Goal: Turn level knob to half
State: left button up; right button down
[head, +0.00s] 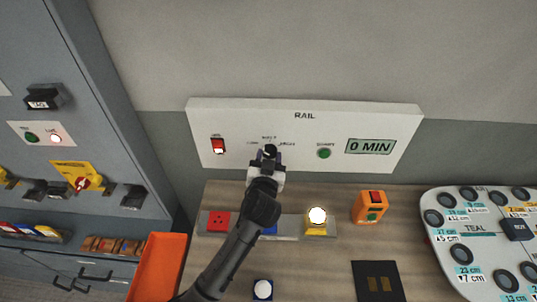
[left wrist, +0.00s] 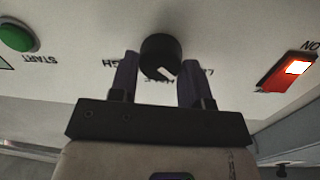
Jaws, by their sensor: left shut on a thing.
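The level knob (left wrist: 158,50) is a round black knob on the white RAIL panel (head: 400,115). In the head view the knob (head: 270,148) is mostly hidden by my left gripper (head: 267,158). In the left wrist view, which shows the panel upside down, the two fingers of my left gripper (left wrist: 158,78) are shut on the knob from both sides. The knob's white mark points down and slightly right, near the middle label. The labels around it are partly covered by the fingers. My right gripper is not in view.
The panel has a lit red switch (head: 218,145), a green START button (head: 324,153) and a display (head: 370,146) reading 0 MIN. Below, an orange device (head: 370,207), a yellow-based lamp (head: 317,220) and a dark pad (head: 377,281) lie on the bench. A grey cabinet stands left.

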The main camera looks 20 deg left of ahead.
pick_arm(q)
jog(key=m+p, duration=0.4)
jog(key=m, duration=0.1)
jog(key=shift+d+r, duration=0.1)
jog(key=shift+r, duration=0.1)
jog(key=m+p, duration=0.2)
jog(key=m, duration=0.1)
jog(key=shift+f, duration=0.1)
jog(key=shift+m+g, duration=0.3)
jog(key=shift+m, duration=0.2)
jog(key=shift+f, duration=0.1)
jog(key=o, duration=0.9)
